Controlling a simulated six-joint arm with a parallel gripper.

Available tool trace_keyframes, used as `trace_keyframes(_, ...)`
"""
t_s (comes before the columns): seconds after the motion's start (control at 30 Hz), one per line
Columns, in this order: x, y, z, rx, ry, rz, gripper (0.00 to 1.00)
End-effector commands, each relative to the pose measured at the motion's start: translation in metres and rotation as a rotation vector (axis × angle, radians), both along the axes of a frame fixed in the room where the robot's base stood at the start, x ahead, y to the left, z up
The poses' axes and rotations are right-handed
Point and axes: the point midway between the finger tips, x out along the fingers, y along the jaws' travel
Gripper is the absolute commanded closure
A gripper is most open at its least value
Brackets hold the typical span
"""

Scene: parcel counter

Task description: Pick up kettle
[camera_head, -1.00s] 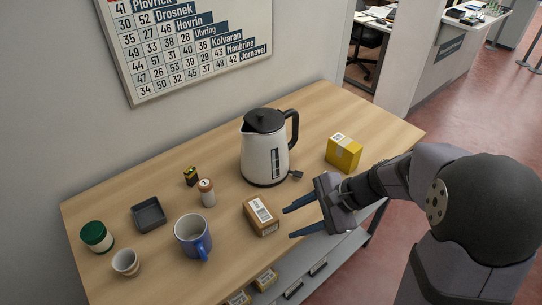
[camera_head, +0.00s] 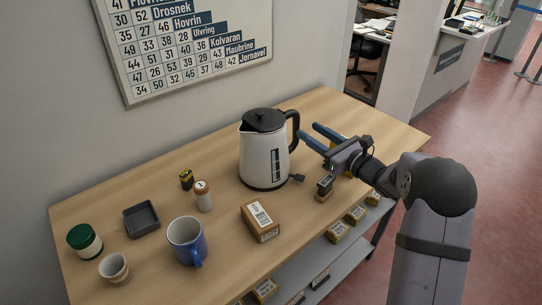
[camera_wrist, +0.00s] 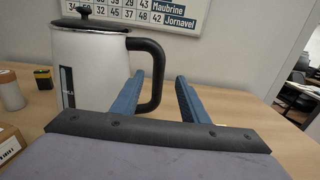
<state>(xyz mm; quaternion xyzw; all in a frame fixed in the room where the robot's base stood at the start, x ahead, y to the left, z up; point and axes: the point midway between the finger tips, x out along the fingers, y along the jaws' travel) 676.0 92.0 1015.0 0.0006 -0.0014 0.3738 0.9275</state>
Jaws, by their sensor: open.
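The white kettle (camera_head: 264,153) with a black lid and black handle stands upright toward the back of the table. In the wrist view the kettle (camera_wrist: 92,75) fills the left side, with its handle (camera_wrist: 156,75) toward me. My gripper (camera_head: 308,131) is open and empty, just right of the handle in the head view. In the wrist view the handle shows between the two blue fingers (camera_wrist: 160,77), nearer the left one. I cannot tell if the tips reach around it. No contact is visible.
A small brown block with a dark top (camera_head: 325,188) and a mostly hidden yellow box (camera_head: 347,174) are below my gripper. A wall is behind.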

Motion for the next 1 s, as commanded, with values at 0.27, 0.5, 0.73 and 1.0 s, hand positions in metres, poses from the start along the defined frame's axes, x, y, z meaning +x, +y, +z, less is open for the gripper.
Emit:
trace_keyframes(0.27,0.013,0.014,0.0,-0.001,0.002,0.002,0.6)
trace_keyframes(0.5,0.019,0.022,0.002,-0.001,0.003,0.004,0.6)
trace_keyframes(0.73,0.039,0.043,0.002,-0.002,0.002,0.004,0.6)
trace_keyframes(1.0,0.049,0.052,0.001,-0.002,0.002,0.001,0.6)
